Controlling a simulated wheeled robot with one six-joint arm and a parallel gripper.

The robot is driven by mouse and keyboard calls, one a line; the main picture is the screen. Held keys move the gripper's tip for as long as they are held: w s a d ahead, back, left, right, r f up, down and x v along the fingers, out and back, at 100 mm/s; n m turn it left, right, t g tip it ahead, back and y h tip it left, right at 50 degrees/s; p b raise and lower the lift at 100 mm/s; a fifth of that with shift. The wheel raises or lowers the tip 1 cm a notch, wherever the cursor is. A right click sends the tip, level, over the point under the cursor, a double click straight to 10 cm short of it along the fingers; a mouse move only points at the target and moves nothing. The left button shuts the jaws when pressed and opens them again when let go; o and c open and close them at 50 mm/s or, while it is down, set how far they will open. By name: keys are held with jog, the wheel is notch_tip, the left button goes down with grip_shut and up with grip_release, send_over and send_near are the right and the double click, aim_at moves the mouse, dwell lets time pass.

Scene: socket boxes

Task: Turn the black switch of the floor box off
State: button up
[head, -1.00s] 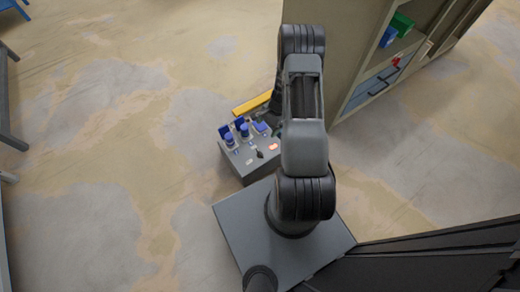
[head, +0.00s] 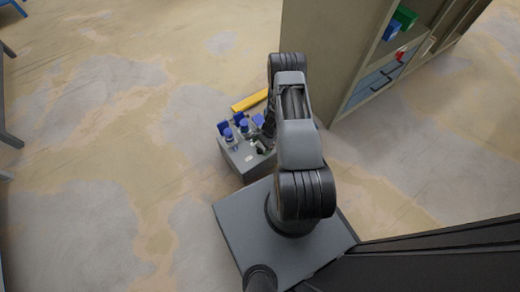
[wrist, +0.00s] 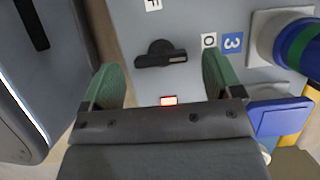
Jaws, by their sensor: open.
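The grey floor box (head: 240,168) stands on the floor in front of my base in the head view, partly hidden by my arm. In the wrist view, its grey top panel (wrist: 190,25) carries the black switch (wrist: 160,54). The switch's bar lies nearly level across the picture, with a pale mark at its right end. A small red lamp (wrist: 169,101) glows below it. My gripper (wrist: 160,72) is open, its green fingers to the left and right of the switch. I see no contact with the switch, and the height gap cannot be told.
Blue sockets (head: 228,137) with plugs sit on the left part of the box. Another blue socket flap (wrist: 281,117) lies close to the right finger. A yellow bar (head: 250,100) is on the floor behind the box. A shelf cabinet (head: 340,60) stands at the back right. Floor to the left is clear.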

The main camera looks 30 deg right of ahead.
jog(key=shift+x, duration=0.85)
jog(key=shift+c, duration=0.3)
